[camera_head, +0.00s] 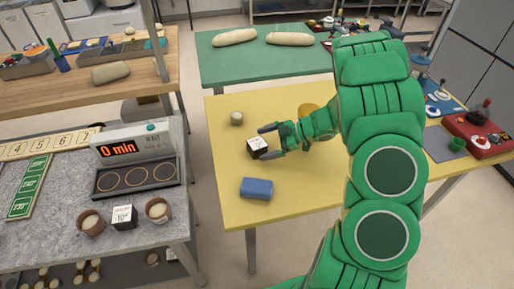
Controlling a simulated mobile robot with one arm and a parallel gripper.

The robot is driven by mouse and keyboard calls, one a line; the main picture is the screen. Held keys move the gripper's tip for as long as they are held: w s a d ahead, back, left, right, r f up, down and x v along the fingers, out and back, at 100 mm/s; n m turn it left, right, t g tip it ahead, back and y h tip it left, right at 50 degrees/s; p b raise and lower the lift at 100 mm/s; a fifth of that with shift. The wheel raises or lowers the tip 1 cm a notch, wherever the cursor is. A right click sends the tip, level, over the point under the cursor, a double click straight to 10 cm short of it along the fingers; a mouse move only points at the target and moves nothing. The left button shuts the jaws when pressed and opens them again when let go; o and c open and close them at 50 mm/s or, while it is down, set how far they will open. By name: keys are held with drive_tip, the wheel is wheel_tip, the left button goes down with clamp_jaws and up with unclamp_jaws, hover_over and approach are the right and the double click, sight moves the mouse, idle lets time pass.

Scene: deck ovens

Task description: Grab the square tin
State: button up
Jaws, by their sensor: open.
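A small black box with a white top (254,146) sits on the yellow table (226,216). It is the most square thing near my gripper, but I cannot tell for sure that it is the square tin. My gripper (265,141) is open, coming from the right, with its fingertips at the box. One finger is on the far side and the other is partly behind the box; contact is not clear. A blue block (256,188) lies nearer on the same table. My green arm hides the table's right part.
A small pale round item (236,118) stands behind the box, and a yellow round item (308,109) is partly hidden by my arm. A timer reading 0 min (133,148) stands on the grey counter at left. The yellow table's left part is mostly clear.

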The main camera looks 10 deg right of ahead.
drive_tip(key=shift+x, duration=1.1)
drive_tip(key=shift+c, duration=0.5)
drive_tip(key=c, duration=1.6)
drive_tip(key=shift+r, duration=0.9)
drive_tip(key=s+r, duration=0.3)
drive_tip(key=s, duration=0.1)
drive_tip(key=s+r, duration=0.4)
drive_tip(key=s, duration=0.1)
drive_tip(key=s+r, duration=0.4)
drive_tip(key=s, duration=0.1)
drive_tip(key=shift+a+r, duration=0.1)
drive_tip(key=shift+a, duration=0.15)
